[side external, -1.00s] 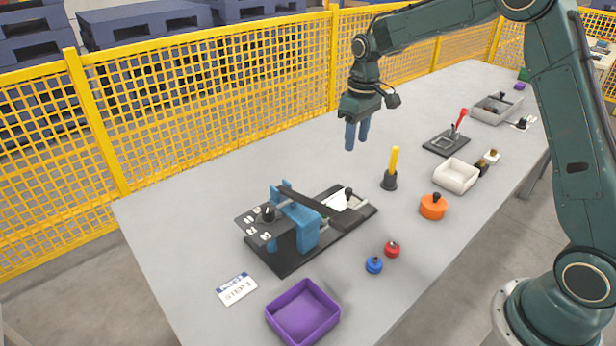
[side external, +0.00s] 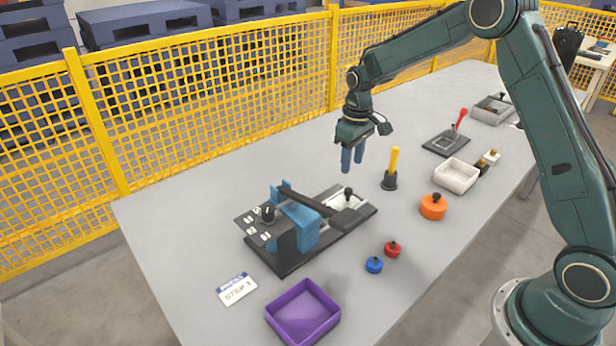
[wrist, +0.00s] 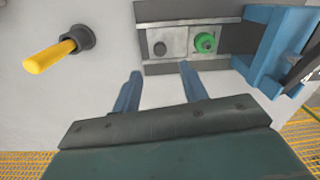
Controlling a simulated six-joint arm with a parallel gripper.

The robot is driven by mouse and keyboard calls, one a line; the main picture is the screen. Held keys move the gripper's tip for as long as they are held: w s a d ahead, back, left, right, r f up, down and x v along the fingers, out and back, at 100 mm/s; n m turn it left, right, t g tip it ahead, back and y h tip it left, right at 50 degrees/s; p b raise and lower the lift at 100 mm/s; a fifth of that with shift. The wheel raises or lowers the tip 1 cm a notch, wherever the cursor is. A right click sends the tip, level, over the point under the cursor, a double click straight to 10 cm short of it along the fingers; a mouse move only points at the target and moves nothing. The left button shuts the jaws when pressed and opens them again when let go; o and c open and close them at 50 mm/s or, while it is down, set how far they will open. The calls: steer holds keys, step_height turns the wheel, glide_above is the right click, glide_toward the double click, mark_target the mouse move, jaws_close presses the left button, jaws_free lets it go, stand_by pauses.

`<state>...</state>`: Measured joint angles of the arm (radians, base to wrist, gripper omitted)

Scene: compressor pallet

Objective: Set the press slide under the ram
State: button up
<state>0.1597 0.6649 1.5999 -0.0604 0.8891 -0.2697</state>
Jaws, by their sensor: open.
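The press (side external: 296,225) has a blue frame on a black base, with a long dark lever reaching out to the right. Its light grey slide (side external: 334,199) lies in the dark rails, out to the side of the blue frame. The slide carries a black knob (side external: 348,193). In the wrist view the slide (wrist: 178,49) shows the knob (wrist: 160,48) and a green round part (wrist: 205,43), with the blue frame (wrist: 268,50) to the right. The ram cannot be made out. My gripper (side external: 352,167) is open and empty, above the knob end of the slide, not touching it.
A yellow-handled tool stands in a black holder (side external: 389,181) just right of my gripper. An orange round part (side external: 433,207), red knob (side external: 392,250), blue knob (side external: 374,265), purple tray (side external: 303,314) and white bin (side external: 457,177) stand nearby. The table behind the press is clear.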

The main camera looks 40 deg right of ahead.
mark_target(348, 190)
step_height(348, 190, down, 8)
steer(key=shift+a+f, duration=0.15)
steer(key=shift+f, duration=0.1)
stand_by(0.4)
jaws_close()
